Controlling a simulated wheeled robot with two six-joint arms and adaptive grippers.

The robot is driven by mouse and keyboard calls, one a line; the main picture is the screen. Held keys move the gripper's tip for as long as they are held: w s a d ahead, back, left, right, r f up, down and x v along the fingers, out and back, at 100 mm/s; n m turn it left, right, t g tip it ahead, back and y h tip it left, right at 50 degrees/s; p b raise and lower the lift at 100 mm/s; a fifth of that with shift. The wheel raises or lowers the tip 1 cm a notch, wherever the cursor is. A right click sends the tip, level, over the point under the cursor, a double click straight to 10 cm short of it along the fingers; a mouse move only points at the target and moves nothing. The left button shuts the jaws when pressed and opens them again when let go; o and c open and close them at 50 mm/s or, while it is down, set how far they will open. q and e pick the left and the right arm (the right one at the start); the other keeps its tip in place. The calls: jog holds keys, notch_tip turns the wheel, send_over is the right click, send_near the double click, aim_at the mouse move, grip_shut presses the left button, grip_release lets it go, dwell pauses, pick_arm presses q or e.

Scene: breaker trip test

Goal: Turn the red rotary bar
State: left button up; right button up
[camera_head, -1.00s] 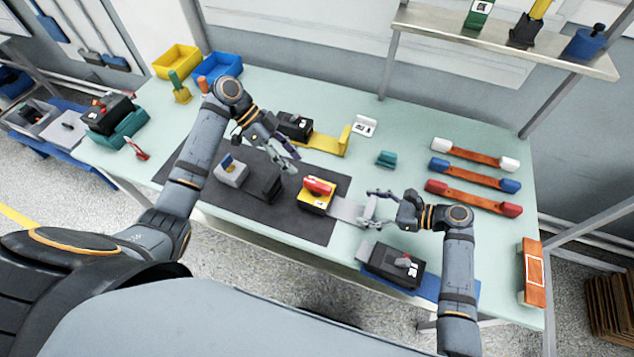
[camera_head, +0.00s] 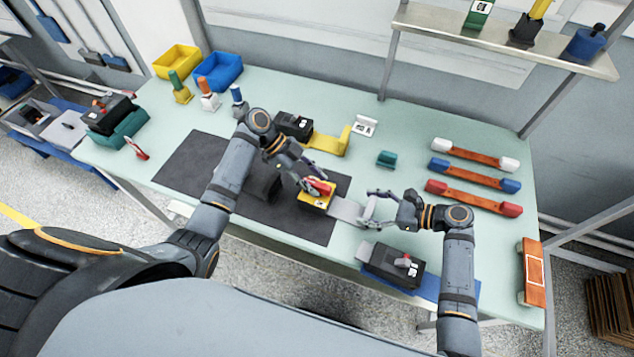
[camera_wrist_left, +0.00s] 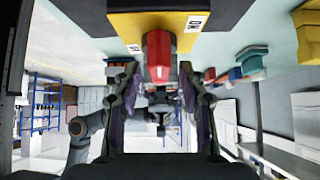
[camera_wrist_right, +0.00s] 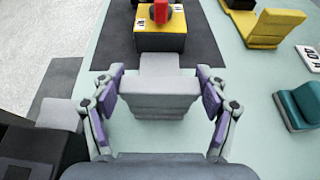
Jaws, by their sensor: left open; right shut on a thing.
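The red rotary bar (camera_head: 322,187) sits on top of a yellow block (camera_head: 311,204) on the dark mat. My left gripper (camera_head: 311,178) is open at the bar. In the left wrist view the red bar (camera_wrist_left: 158,55) lies between the two spread fingers, with a gap on each side. My right gripper (camera_head: 370,208) is shut on the grey end piece (camera_head: 345,209) that extends from the yellow block's right side. In the right wrist view this grey piece (camera_wrist_right: 160,97) is between the purple finger pads, and the red bar (camera_wrist_right: 163,12) is beyond it.
A black block (camera_head: 262,186) stands on the dark mat (camera_head: 190,155), left of the yellow block. Behind are a black breaker on a yellow bracket (camera_head: 328,143) and a teal block (camera_head: 386,159). A black breaker (camera_head: 395,263) on a blue base is near the front edge.

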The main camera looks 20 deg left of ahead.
pick_arm(q)
jog(key=shift+d+f, duration=0.45)
jog(key=shift+d, duration=0.05)
jog(key=shift+c, duration=0.3)
grip_shut()
